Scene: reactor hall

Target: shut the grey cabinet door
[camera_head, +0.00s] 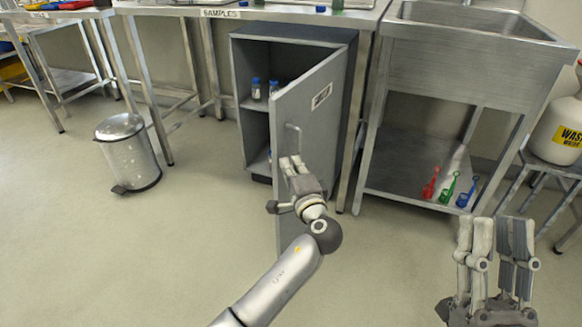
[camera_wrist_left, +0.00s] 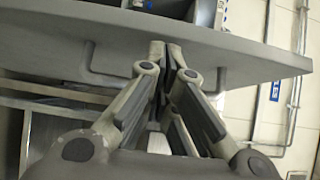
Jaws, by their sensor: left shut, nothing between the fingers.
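The grey cabinet door (camera_head: 318,125) stands partly open, hinged at the right side of the cabinet (camera_head: 242,75), its outer face with a label and handle (camera_head: 291,138) towards me. In the head view, my left gripper (camera_head: 290,163) is at the door's outer face, just below the handle. In the left wrist view the door (camera_wrist_left: 240,55) crosses the top, and the shut, empty fingers (camera_wrist_left: 172,52) overlap the handle (camera_wrist_left: 95,70). I cannot tell whether they touch it. My right gripper (camera_head: 495,222) appears open and empty at the lower right, away from the door.
Blue-capped bottles (camera_head: 256,88) stand on the cabinet shelf. A pedal bin (camera_head: 127,152) is on the floor at left. The floor in front is clear.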

